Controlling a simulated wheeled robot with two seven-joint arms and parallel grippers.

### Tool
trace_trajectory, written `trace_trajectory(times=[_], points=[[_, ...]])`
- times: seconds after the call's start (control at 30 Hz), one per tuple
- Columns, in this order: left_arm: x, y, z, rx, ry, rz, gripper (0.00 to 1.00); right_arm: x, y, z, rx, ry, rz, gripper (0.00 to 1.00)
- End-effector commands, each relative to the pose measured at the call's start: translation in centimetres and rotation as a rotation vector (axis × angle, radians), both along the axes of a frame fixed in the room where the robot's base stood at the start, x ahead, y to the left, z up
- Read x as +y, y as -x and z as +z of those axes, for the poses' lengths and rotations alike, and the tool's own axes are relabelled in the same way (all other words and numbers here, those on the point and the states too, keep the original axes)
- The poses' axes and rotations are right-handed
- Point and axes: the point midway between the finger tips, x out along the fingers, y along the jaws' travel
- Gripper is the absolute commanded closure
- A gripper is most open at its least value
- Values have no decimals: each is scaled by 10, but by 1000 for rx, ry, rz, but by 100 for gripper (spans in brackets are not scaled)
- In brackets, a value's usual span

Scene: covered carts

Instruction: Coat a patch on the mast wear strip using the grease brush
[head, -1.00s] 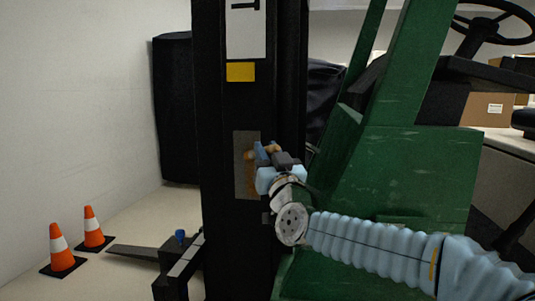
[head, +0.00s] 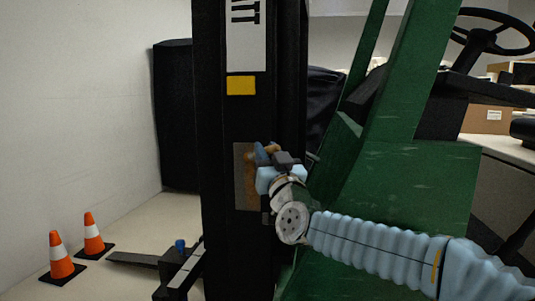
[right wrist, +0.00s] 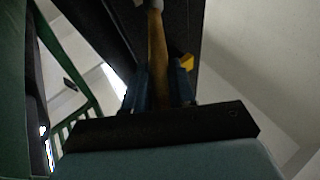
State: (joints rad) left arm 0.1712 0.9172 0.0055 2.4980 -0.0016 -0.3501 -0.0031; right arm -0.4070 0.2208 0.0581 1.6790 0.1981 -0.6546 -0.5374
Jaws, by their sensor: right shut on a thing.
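The mast wear strip (head: 239,180) is a grey upright plate on the black mast in the head view. A brown patch (head: 251,190) shows along its right side. My right gripper (head: 265,155) is in front of the strip's upper right part and is shut on the grease brush (right wrist: 157,60). The brush's wooden handle runs up between the blue fingers in the right wrist view, with a pale end at the top edge. The bristles are not clear in either view, and I cannot tell whether they touch the strip. My left gripper is out of view.
The green truck body (head: 410,195) stands right of the mast, close behind my right arm. A yellow label (head: 241,86) is above the strip. Two orange cones (head: 61,256) and a fork (head: 135,259) are at lower left. A black covered thing (head: 176,115) stands behind.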

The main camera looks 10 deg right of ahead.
Motion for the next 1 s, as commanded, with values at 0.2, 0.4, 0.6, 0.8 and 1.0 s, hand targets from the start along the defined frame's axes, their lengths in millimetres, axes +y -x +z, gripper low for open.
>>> trace_trajectory(times=[0.2, 0.4, 0.6, 0.8, 1.0], points=[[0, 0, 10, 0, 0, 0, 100, -1, 0, 16, -4, -1, -1, 100], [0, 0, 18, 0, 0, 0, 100, -1, 0, 27, -4, -1, -1, 100], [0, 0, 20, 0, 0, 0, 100, -1, 0, 31, -3, -1, -1, 100], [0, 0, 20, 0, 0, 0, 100, -1, 0, 30, -3, -1, -1, 100], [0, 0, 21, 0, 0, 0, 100, 3, -2, 30, -3, -1, 0, 100]])
